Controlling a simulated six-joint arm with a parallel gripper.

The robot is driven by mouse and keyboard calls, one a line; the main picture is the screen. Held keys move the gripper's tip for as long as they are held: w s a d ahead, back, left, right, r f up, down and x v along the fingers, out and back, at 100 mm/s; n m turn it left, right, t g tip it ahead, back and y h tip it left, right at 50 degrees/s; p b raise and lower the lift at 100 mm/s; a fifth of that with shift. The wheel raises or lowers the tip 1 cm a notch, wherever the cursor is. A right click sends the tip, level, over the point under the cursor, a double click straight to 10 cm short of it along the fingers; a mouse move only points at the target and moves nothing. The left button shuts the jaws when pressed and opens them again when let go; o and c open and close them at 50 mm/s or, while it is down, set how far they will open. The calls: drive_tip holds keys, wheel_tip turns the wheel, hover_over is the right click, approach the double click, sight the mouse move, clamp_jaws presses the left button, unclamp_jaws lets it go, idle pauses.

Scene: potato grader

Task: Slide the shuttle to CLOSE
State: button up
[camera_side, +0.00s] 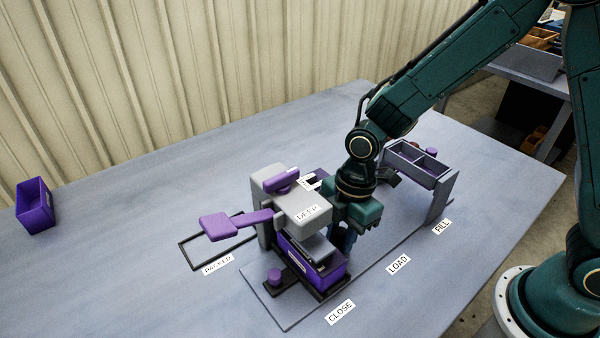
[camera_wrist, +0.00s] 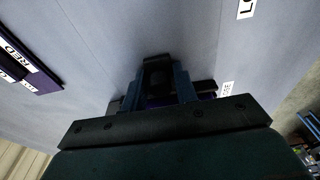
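The shuttle (camera_side: 329,290) is a low dark carrier bearing a purple box (camera_side: 331,272). It sits beside the CLOSE label (camera_side: 340,312), under the grey press head marked DEEP (camera_side: 305,207). A purple knob (camera_side: 274,277) stands at its left end. My gripper (camera_side: 345,245) points down at the right of the box, close against the shuttle; the side view does not show whether they touch. In the wrist view, the blue fingers of my gripper (camera_wrist: 160,82) flank a dark block, with a little purple behind them. Whether they grip it is unclear.
A purple lever (camera_side: 225,224) sticks out left of the press. The LOAD label (camera_side: 398,264) and FILL label (camera_side: 442,226) lie to the right, below a grey hopper stand (camera_side: 445,190). A black PACKED frame (camera_side: 190,258) and a purple bin (camera_side: 35,207) are left. Table between is clear.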

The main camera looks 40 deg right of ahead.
drive_tip(key=shift+a, duration=0.2)
drive_tip(key=shift+a, duration=0.55)
idle(0.3)
drive_tip(key=o, duration=0.5)
drive_tip(key=shift+r, duration=0.2)
wheel_tip(320, 180, up, 8)
drive_tip(key=shift+f, duration=0.2)
idle(0.8)
